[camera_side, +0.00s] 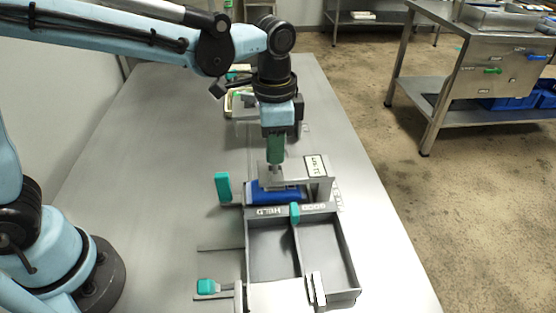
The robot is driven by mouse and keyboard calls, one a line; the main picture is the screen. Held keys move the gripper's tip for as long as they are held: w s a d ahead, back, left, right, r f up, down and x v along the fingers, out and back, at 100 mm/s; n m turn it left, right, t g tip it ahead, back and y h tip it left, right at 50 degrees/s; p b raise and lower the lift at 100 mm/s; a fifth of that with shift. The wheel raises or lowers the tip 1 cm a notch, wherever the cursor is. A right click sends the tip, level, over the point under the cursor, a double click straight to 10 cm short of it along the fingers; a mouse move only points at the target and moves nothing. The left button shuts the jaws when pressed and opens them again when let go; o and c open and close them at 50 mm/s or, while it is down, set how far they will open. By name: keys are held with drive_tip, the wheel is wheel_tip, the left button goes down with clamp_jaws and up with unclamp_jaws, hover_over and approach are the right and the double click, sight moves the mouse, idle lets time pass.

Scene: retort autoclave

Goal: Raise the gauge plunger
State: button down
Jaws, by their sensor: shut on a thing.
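My gripper (276,158) points straight down over the metal gauge bracket (318,188), near the middle of the view. It is shut on the top of the gauge plunger (274,173); the green fingers hide most of the part they grip. The plunger stands upright at the bracket's flat arm. A blue pouch (262,196) lies beneath the bracket. Whether the plunger's lower end touches the pouch is hidden by the bracket. A white label is on the bracket's upright plate.
A grey two-compartment tray (354,277), marked HELD and GOOD, stands in front of the gauge. More items lie behind my gripper. The table's right side is clear.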

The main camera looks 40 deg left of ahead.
drive_tip(key=shift+r, duration=0.95)
drive_tip(key=c, duration=1.1)
unclamp_jaws()
wheel_tip(320, 180, up, 12)
drive_tip(key=shift+r, duration=0.1)
